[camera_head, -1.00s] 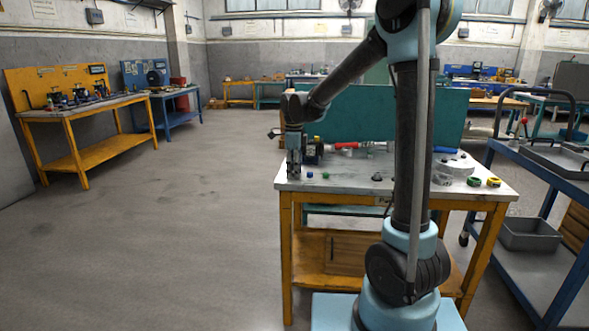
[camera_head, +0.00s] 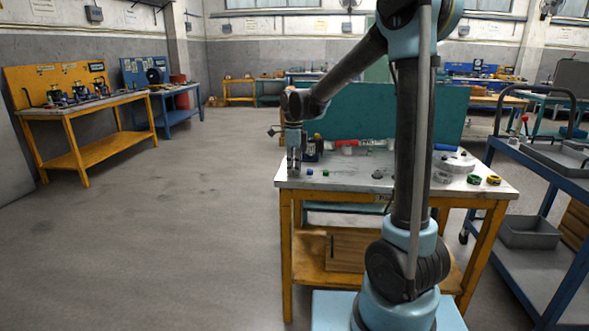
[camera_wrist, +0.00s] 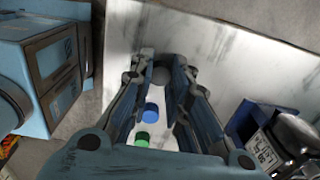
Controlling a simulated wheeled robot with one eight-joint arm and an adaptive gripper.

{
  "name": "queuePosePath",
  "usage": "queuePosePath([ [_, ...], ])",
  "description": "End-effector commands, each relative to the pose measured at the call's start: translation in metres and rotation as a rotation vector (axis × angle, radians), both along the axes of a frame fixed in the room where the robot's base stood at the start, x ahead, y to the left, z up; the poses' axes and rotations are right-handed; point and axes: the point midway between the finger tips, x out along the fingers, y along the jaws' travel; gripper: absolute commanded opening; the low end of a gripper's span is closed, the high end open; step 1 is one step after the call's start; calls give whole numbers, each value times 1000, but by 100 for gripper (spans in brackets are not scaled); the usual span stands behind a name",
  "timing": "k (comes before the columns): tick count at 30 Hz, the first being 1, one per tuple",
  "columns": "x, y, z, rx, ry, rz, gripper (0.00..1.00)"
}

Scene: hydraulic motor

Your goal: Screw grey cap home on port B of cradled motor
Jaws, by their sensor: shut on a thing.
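My gripper (camera_head: 293,166) points down at the left end of the workbench, beside the cradled motor (camera_head: 312,150). In the wrist view its fingers (camera_wrist: 163,62) are closed in on a round grey cap (camera_wrist: 160,77) near the fingertips. The motor (camera_wrist: 290,138), with a white label, and its blue cradle (camera_wrist: 240,122) show at the lower right of that view, apart from the fingers. Port B cannot be made out. A blue cap (camera_wrist: 151,112) and a green cap (camera_wrist: 142,138) lie on the bench, seen between the fingers.
The bench top (camera_head: 345,183) also holds a dark knob-like part (camera_head: 377,174), a white round fixture (camera_head: 455,163), a green ring (camera_head: 473,179) and a yellow ring (camera_head: 494,180). A red-handled tool (camera_head: 347,143) lies at the back. A blue trolley (camera_head: 530,175) stands at the right.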

Motion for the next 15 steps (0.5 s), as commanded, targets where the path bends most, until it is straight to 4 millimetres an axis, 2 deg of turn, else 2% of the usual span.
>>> queuePosePath([
  [15, 0, 0, 24, 0, 0, 0, 0],
])
